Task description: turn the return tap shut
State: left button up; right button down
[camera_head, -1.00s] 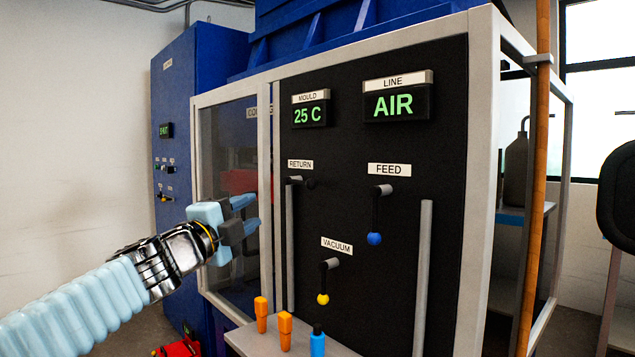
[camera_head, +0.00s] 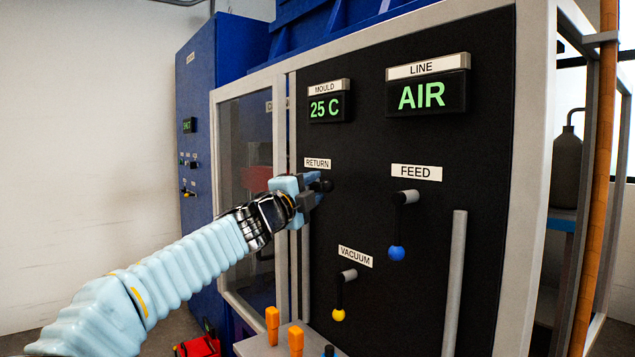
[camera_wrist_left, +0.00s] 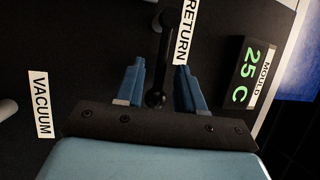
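The return tap (camera_head: 326,186) is on the black panel just under the RETURN label (camera_head: 317,163). Its black knob shows beyond my left gripper (camera_head: 308,190), which hides most of the lever. In the left wrist view the tap's dark lever with its round end (camera_wrist_left: 155,98) lies between the two blue fingers of my left gripper (camera_wrist_left: 160,68). The fingers are open, one on each side of the lever, with a gap on both sides. My right gripper is in neither view.
The feed tap (camera_head: 397,252) with a blue knob hangs down to the right. The vacuum tap (camera_head: 339,314) with a yellow knob hangs below. Displays read 25 C (camera_head: 325,108) and AIR (camera_head: 422,96). Orange pegs (camera_head: 272,325) stand on a ledge below.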

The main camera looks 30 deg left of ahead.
pick_arm(q)
jog(key=shift+w+r, duration=0.25)
jog(key=shift+w, duration=0.95)
grip_shut()
